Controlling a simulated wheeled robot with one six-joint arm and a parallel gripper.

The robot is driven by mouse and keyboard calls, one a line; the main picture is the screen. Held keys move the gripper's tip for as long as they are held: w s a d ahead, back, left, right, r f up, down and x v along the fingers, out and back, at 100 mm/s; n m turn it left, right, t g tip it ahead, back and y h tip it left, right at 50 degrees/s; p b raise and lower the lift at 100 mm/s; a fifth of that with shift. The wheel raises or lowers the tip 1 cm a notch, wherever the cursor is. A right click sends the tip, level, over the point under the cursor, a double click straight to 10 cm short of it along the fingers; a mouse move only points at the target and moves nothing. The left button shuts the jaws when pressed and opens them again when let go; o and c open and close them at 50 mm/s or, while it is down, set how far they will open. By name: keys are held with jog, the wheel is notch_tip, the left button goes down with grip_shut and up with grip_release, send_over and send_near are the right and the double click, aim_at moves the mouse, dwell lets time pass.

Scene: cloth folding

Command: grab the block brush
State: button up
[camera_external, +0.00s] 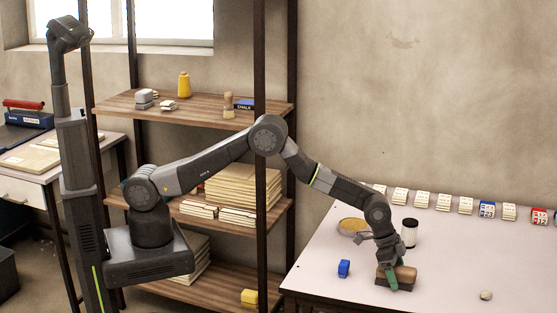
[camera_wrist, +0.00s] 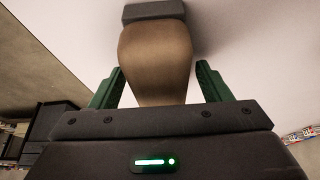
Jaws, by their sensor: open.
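The block brush (camera_external: 405,274), with a rounded tan wooden body and a dark grey base, lies on the white table (camera_external: 335,279) near its front edge. My gripper (camera_external: 390,277) is down at the brush, its green fingers beside the brush's body. In the wrist view the brush (camera_wrist: 156,55) runs up the middle of the picture. There my gripper (camera_wrist: 157,85) is open, with one green finger on each side of the tan body. I cannot tell whether either finger touches it. The near end of the brush is hidden behind the gripper body.
A blue block (camera_external: 344,268) stands left of the brush. A round dish (camera_external: 352,226) and a dark-topped cylinder (camera_external: 409,233) stand behind it. A small pale lump (camera_external: 486,295) lies to the right. Several small labelled boxes (camera_external: 443,201) line the wall edge. The table's right side is mostly clear.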

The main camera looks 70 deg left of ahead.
dwell(0.3)
jog(key=c, duration=1.1)
